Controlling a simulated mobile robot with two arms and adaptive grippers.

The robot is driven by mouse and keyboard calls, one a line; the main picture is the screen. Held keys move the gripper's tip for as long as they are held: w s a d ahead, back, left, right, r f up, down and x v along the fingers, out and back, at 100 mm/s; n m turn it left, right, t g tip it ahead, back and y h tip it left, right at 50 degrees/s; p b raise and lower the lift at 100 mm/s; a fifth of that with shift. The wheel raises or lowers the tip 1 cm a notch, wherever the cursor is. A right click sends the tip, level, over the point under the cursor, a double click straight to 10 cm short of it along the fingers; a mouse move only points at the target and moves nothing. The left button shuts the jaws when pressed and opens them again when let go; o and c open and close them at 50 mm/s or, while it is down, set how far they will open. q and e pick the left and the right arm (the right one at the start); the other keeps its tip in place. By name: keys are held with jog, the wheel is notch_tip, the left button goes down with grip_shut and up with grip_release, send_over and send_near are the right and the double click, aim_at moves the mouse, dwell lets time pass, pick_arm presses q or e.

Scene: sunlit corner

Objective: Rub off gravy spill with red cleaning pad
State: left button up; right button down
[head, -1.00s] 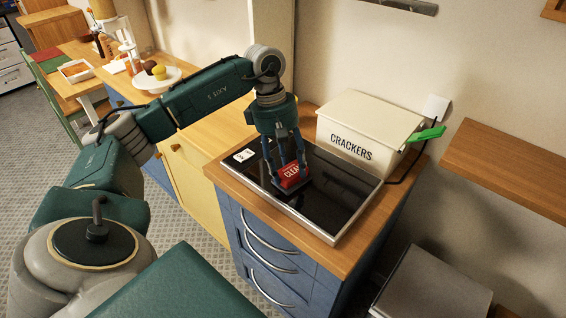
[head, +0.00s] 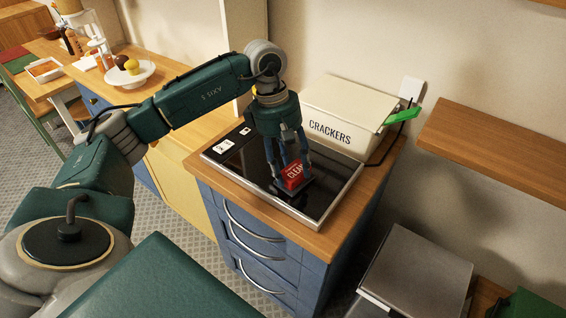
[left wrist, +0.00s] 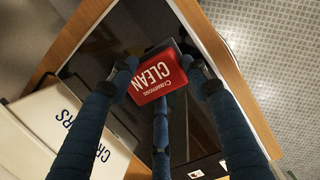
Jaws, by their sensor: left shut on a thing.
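The red cleaning pad (head: 294,176) has white lettering and a dark underside. My left gripper (head: 290,172) is shut on it and holds it at the black glass hob (head: 318,202) on the wooden-topped blue cabinet. In the left wrist view the pad (left wrist: 157,77) sits between the blue fingers, over the dark glass. I cannot tell whether its underside touches the glass. No gravy spill can be made out; the pad, fingers and arm hide part of the glass. My right gripper is not in view.
A wooden shelf (head: 497,155) is on the wall at right. A grey box (head: 417,270) stands lower right. A white bowl (head: 129,74) is on the far counter.

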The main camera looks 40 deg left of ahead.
pick_arm(q)
jog(key=shift+d+r, duration=0.1)
dwell(0.3)
jog(key=shift+d+p+v, duration=0.2)
jog(key=shift+p+v, duration=0.35)
jog(key=shift+v, duration=0.4)
jog(key=shift+d+p+v, duration=0.2)
jog(key=shift+p+v, duration=0.35)
jog(key=shift+v, duration=0.4)
jog(key=shift+d+p+v, duration=0.25)
jog(key=shift+p+v, duration=0.3)
jog(key=shift+v, duration=0.35)
jog(key=shift+w+r, duration=0.1)
jog(key=shift+r, duration=0.15)
jog(key=v, duration=0.1)
jog(key=p+v, duration=0.1)
jog(key=v, duration=0.1)
jog(key=shift+d+p, duration=0.3)
